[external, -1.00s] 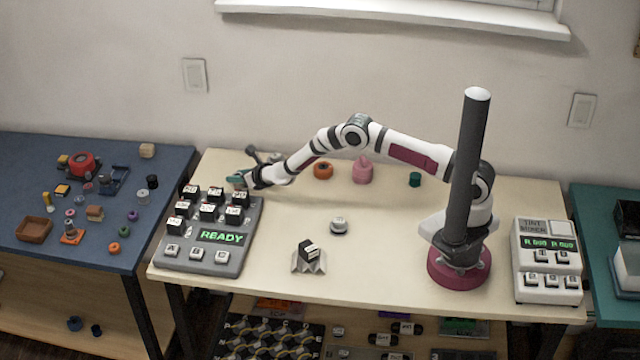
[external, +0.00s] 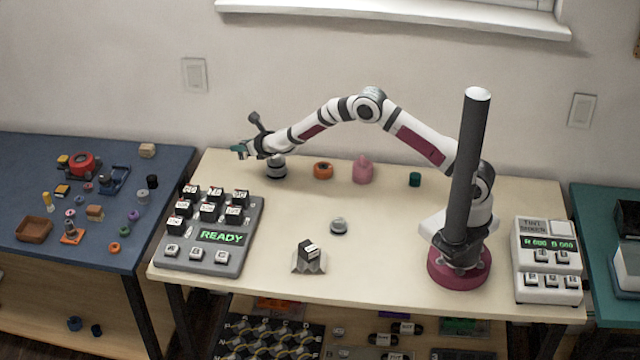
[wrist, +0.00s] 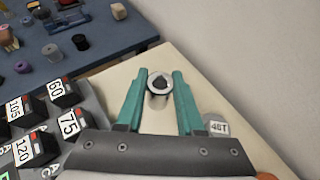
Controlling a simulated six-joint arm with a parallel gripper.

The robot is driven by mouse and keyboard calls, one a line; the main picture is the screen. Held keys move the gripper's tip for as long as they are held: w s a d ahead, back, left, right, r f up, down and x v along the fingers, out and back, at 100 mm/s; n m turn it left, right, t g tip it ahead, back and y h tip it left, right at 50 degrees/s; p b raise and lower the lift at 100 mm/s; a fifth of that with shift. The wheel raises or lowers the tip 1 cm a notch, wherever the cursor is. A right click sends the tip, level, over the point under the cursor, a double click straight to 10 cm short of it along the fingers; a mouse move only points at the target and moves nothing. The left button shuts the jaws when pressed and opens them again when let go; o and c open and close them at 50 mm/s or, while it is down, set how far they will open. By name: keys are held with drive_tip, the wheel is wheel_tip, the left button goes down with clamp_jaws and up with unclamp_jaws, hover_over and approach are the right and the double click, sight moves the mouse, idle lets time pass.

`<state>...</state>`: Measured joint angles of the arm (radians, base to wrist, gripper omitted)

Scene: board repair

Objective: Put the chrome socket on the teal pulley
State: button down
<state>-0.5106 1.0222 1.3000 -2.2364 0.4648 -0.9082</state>
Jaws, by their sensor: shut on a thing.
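My gripper (external: 240,150) is up above the back left part of the cream table, behind the keypad. In the wrist view its teal fingers (wrist: 158,80) are closed around the chrome socket (wrist: 159,82), a round metal piece with a dark hole, held near the fingertips. I cannot make out the socket in the external view. A small teal cylinder (external: 415,179), which looks like the teal pulley, stands at the back right of the table, well to the right of my gripper. The wrist view does not show it.
A grey keypad (external: 225,255) with raised black keys stands at the left. A grey cylinder (external: 276,168), orange ring (external: 323,170) and pink piece (external: 363,170) stand along the back. A round grey piece (external: 339,227) and a holder (external: 309,264) are mid-table. The centre right is clear.

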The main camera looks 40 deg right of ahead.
drive_tip(key=s+d+m+g+h, duration=0.1)
drive_tip(key=s+d+m+h, duration=0.15)
drive_tip(key=d, duration=0.55)
drive_tip(key=s+d+m+h, duration=0.1)
drive_tip(key=d+m+h, duration=0.3)
drive_tip(key=d, duration=0.5)
drive_tip(key=r+m+g+h, duration=0.1)
drive_tip(key=m+g+h, duration=0.6)
drive_tip(key=m+g, duration=0.4)
hover_over(418, 175)
drive_tip(key=shift+m+t, duration=0.3)
drive_tip(key=shift+m, duration=0.15)
wheel_tip(418, 175, down, 8)
drive_tip(key=shift+s+r, duration=0.1)
drive_tip(key=shift+r, duration=0.15)
drive_tip(key=c, duration=1)
unclamp_jaws()
drive_tip(key=shift+f, duration=0.15)
drive_tip(key=o, duration=0.5)
